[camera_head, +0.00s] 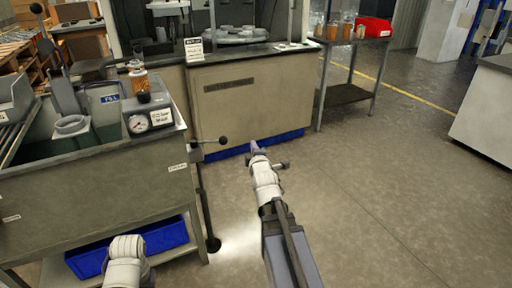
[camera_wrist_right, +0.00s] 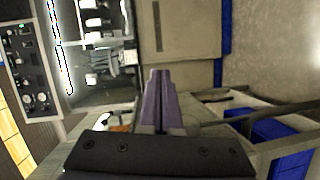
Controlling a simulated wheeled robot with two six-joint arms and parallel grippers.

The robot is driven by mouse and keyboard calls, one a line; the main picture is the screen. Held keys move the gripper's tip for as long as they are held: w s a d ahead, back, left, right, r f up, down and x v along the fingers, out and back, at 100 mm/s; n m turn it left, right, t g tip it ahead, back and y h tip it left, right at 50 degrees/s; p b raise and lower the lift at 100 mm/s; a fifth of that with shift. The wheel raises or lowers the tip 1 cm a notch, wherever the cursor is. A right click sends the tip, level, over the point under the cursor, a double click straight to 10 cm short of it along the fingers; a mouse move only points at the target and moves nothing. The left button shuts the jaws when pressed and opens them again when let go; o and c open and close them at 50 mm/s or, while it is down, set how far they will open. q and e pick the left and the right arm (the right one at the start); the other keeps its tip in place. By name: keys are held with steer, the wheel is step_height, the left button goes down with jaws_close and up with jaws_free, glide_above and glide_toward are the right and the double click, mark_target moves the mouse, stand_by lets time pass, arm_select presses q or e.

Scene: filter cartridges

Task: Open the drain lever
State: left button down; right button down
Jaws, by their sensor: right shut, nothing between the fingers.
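The drain lever (camera_head: 208,142) is a thin dark rod with a round black knob. It sticks out to the right from the end of the grey wash tank (camera_head: 95,185), above a small white label (camera_head: 178,168) too small to read surely. My right gripper (camera_head: 255,147) is to the right of the knob, apart from it. Its purple fingers are together and empty in the right wrist view (camera_wrist_right: 160,98). I cannot make out the lever surely in that view. My left arm shows at the bottom left, but its gripper is not in view.
A gauge box (camera_head: 150,121), a FILL label (camera_head: 110,98) and an orange cartridge (camera_head: 139,81) are on the tank. A blue bin (camera_head: 130,248) is under it. A cabinet (camera_head: 240,105) stands behind, a side table (camera_head: 352,95) at back right. The floor at right is clear.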

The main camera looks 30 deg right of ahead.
steer(key=shift+s+d, duration=0.2)
steer(key=shift+s, duration=0.25)
stand_by(0.4)
steer(key=s+a+f+m+g+y, duration=0.1)
steer(key=a+f+g+y, duration=0.1)
steer(key=a+f, duration=0.35)
steer(key=s+a+f+m+g+y, duration=0.1)
steer(key=a+f+g+y, duration=0.15)
steer(key=a, duration=0.65)
steer(key=s+a+f+m+g+y, duration=0.1)
steer(key=s+a+f+g, duration=0.1)
steer(key=a+f, duration=0.4)
steer(key=s+a+f+m+g, duration=0.2)
steer(key=s+a+g, duration=0.2)
steer(key=s+a, duration=0.45)
steer(key=s+a+f+m+g, duration=0.35)
steer(key=s+a, duration=0.35)
steer(key=s, duration=0.3)
step_height(320, 180, up, 35)
steer(key=g+p, duration=0.1)
steer(key=p, duration=3.3)
steer(key=shift+s, duration=0.2)
